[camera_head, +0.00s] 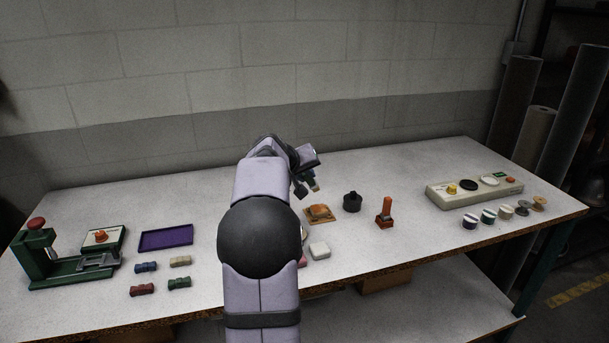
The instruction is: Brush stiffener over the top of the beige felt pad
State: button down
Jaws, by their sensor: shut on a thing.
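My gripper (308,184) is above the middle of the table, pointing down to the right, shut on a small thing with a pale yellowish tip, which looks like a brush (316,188). A pale, off-white to beige block (319,249) lies on the table to the right of my arm and may be the beige felt pad. A reddish piece beside it is mostly hidden by my arm. An orange-brown item (319,212) lies below my gripper in the picture, apart from it. No stiffener can be told for sure.
A dark round pot (352,201) and an orange upright tool (385,211) stand right of my gripper. A control panel (474,190) and several spools are at the right. A green press (45,257), a purple tray (166,236) and several small coloured bundles are at the left.

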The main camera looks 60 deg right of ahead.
jog(key=shift+r+p, duration=0.6)
jog(key=shift+p, duration=0.1)
jog(key=shift+f, duration=0.1)
jog(key=shift+f, duration=0.1)
